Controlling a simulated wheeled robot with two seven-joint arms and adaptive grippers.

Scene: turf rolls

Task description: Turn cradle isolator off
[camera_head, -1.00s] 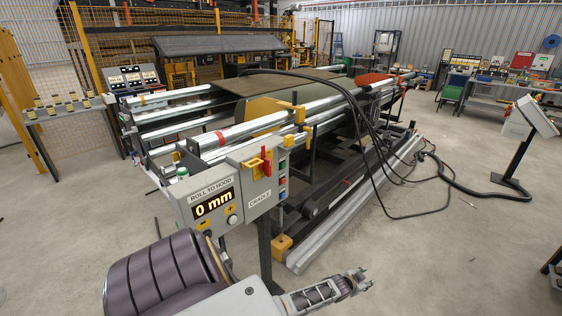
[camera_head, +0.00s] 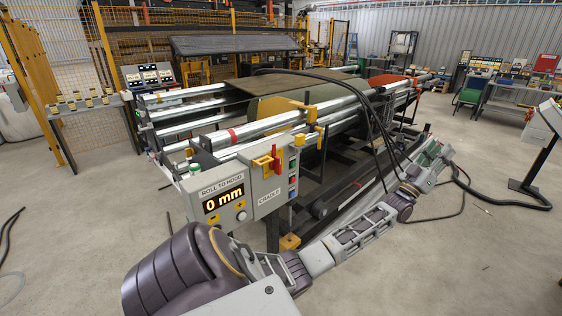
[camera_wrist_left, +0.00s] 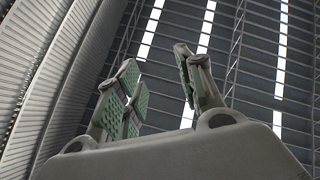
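The cradle isolator (camera_head: 268,162) is a red handle on a yellow plate. It sits on the grey box labelled CRADLE (camera_head: 270,195) at the front end of the roller machine, and its handle looks roughly upright. My left arm reaches from the bottom across to the right, in front of the machine. My left gripper (camera_head: 432,156) is well right of the isolator, apart from it, and tilted upward. In the left wrist view the left gripper's (camera_wrist_left: 165,92) green-padded fingers are spread with nothing between them. My right gripper is not in view.
A ROLL TO HOOD display (camera_head: 222,200) reading 0 mm sits left of the isolator. Coloured buttons (camera_head: 292,182) run down the box's right edge. Black cables (camera_head: 375,130) hang close to my left gripper. The floor at the right is mostly clear.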

